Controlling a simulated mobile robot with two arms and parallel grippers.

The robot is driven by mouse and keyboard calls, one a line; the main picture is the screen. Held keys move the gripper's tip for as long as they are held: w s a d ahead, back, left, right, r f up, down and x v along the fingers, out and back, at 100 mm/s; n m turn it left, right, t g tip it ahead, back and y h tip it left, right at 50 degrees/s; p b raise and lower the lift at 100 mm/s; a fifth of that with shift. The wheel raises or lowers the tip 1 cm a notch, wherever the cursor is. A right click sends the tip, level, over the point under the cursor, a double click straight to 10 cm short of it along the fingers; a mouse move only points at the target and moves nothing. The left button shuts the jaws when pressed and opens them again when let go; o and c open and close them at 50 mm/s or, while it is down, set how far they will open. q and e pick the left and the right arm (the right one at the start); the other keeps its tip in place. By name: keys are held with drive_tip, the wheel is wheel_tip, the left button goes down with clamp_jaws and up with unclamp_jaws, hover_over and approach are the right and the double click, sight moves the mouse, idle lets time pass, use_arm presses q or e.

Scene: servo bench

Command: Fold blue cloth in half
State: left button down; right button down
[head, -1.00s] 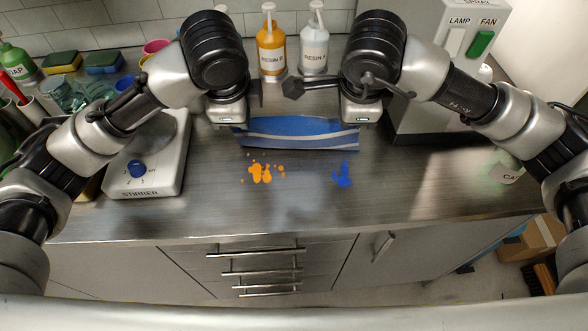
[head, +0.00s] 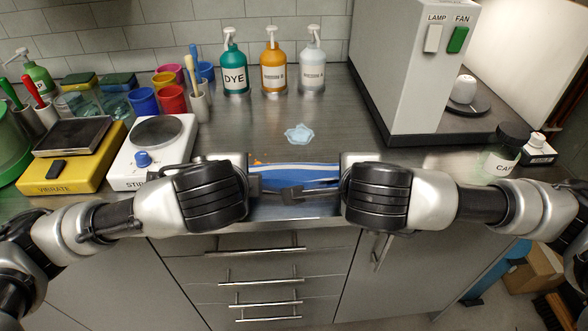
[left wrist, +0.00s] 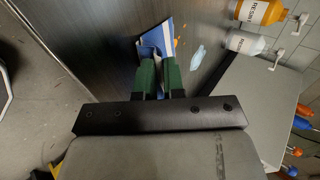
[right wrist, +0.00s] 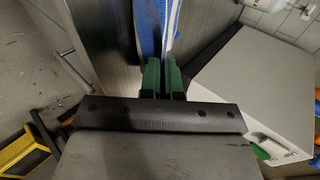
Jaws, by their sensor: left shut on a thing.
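The blue cloth (head: 293,172) with pale stripes lies near the bench's front edge, stretched between my two grippers. Its side parts are hidden behind my wrists in the head view. My left gripper (left wrist: 158,62) is shut on the cloth's left end; the cloth (left wrist: 155,38) shows at its fingertips. My right gripper (right wrist: 164,62) has its fingers close together on the cloth's right end (right wrist: 150,25). Whether the cloth lies doubled cannot be made out.
A pale blue blob (head: 299,133) lies on the bench beyond the cloth. A bit of orange spill (head: 262,162) shows at the cloth's far edge. A stirrer (head: 160,140) stands left, a large grey box (head: 410,80) right, pump bottles (head: 273,70) behind.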

use_arm(q)
drive_tip(key=shift+s+f+t, duration=0.1)
drive_tip(key=shift+f+t, duration=0.2)
drive_tip(key=shift+f, duration=0.35)
use_arm(e)
drive_tip(key=shift+s+f+t, duration=0.1)
drive_tip(key=shift+f+t, duration=0.2)
drive_tip(key=shift+f, duration=0.35)
use_arm(q)
drive_tip(key=shift+s, duration=0.15)
use_arm(e)
drive_tip(key=shift+s, duration=0.15)
use_arm(q)
drive_tip(key=c, duration=1.4)
unclamp_jaws()
use_arm(e)
drive_tip(key=c, duration=1.5)
unclamp_jaws()
use_arm(q)
drive_tip(key=o, duration=0.4)
use_arm(e)
drive_tip(key=o, duration=0.5)
use_arm(q)
drive_tip(key=shift+r, duration=0.1)
use_arm(e)
drive_tip(key=shift+r, duration=0.1)
